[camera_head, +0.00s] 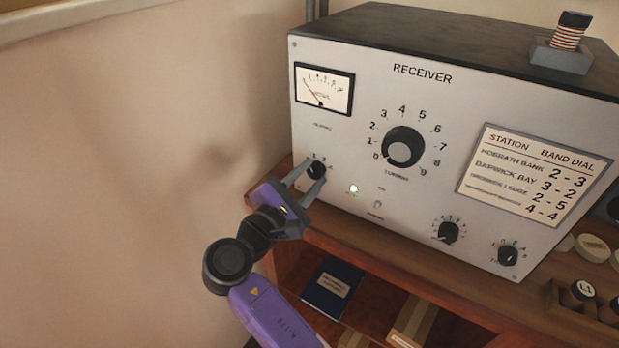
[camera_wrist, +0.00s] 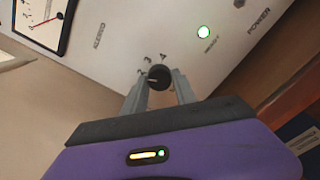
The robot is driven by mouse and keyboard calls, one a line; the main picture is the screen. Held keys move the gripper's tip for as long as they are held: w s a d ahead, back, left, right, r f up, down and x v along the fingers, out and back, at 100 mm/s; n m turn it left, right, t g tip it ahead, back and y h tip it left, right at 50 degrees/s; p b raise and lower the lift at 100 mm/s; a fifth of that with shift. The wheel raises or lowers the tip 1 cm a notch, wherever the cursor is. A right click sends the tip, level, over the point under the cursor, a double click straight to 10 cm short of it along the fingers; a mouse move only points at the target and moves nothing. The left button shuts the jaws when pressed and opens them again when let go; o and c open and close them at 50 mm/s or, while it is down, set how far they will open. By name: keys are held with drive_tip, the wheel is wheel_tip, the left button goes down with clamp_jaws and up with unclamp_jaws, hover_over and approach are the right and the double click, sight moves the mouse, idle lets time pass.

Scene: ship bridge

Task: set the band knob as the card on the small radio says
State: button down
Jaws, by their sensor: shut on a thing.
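The grey receiver (camera_head: 380,90) stands on a wooden bench. Its small black knob at the lower left (camera_head: 316,169), with small numbers around it, looks like the band knob; its name is not readable. My gripper (camera_head: 307,181) is shut on this knob, one finger on each side. In the wrist view the knob (camera_wrist: 159,76) sits between the fingertips (camera_wrist: 156,84), with 2, 3 and 4 printed above it; I cannot tell surely which its mark points to. A station card (camera_head: 533,174) on the receiver lists band and dial numbers. The small radio is not recognisable in view.
The large tuning knob (camera_head: 402,148) is up and right of my gripper. A lit green lamp (camera_head: 353,188) and a small switch (camera_head: 377,204) are nearer. Two more knobs (camera_head: 447,232) (camera_head: 508,254) sit lower right. Below is a shelf with a dark blue book (camera_head: 333,287).

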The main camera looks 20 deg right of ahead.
idle(0.3)
drive_tip(key=c, duration=1)
unclamp_jaws()
drive_tip(key=b+v, duration=0.1)
drive_tip(key=v, duration=0.7)
